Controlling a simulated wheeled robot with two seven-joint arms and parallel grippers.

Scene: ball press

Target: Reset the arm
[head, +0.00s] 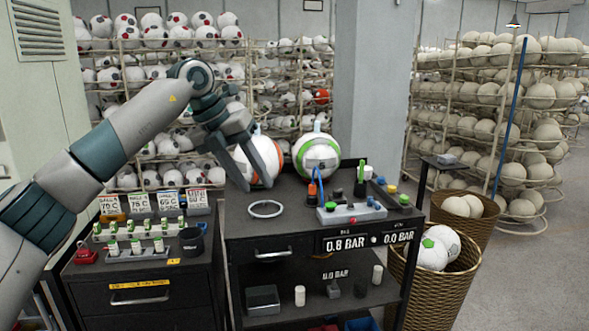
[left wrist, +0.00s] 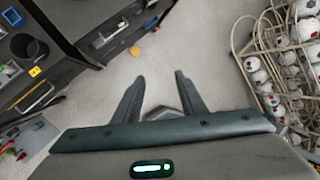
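My left arm reaches in from the left in the head view, and its gripper (head: 258,186) hangs with its fingers pointing down. The fingers stand apart with nothing held. They overlap a white and orange ball (head: 270,152) on the dark bench and hide part of it. In the left wrist view the open fingers (left wrist: 157,75) have only grey floor between them. A white and green ball (head: 317,157) sits beside the orange one on the bench. My right gripper is not in view.
The dark bench (head: 250,230) carries a metal ring (head: 265,209) and a grey control box (head: 351,213) with buttons. A lower cabinet (head: 140,295) at left holds small bottles and a black cup (head: 191,241). Wicker baskets (head: 440,290) with balls stand right. Ball racks fill the back.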

